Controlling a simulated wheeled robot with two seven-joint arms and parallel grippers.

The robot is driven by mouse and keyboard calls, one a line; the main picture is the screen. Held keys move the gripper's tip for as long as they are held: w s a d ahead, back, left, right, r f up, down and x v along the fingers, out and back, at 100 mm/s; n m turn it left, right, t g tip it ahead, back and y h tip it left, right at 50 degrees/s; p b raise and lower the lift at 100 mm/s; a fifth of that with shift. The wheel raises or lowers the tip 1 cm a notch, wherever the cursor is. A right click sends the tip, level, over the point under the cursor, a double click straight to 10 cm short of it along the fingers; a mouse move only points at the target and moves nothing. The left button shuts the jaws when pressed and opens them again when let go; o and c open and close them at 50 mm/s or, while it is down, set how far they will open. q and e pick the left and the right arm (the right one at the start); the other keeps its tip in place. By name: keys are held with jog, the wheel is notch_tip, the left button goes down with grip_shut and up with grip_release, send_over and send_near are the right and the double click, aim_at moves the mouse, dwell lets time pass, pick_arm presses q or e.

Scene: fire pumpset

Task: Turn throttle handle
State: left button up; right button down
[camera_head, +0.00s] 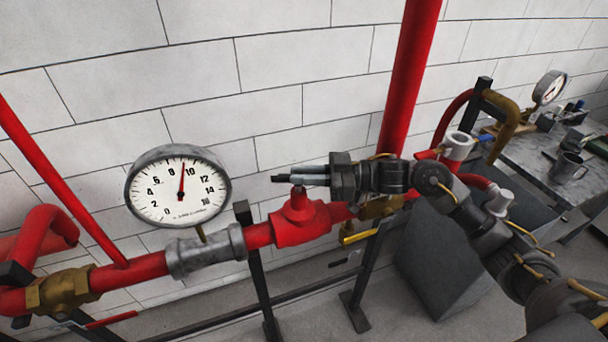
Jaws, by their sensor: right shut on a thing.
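A red valve body (301,222) sits in the red horizontal pipe, right of the pressure gauge. My right gripper (299,176) comes in from the right, with its fingers pointing left at the top of this valve. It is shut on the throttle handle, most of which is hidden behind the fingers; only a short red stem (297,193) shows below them. My left gripper is not in view.
A round gauge (178,186) with its needle near 9 stands on a grey fitting (206,252). A brass valve (64,290) is at lower left. A yellow lever (359,237) sits below my right gripper. A grey workbench (540,165) with a mug (568,168) stands at right.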

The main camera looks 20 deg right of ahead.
jog(key=shift+n+g, duration=0.3)
jog(key=shift+g, duration=0.2)
jog(key=c, duration=1.4)
grip_release()
jog(key=shift+d+f, duration=0.1)
jog(key=shift+d, duration=0.2)
jog(key=b+v, duration=0.3)
jog(key=v, duration=0.4)
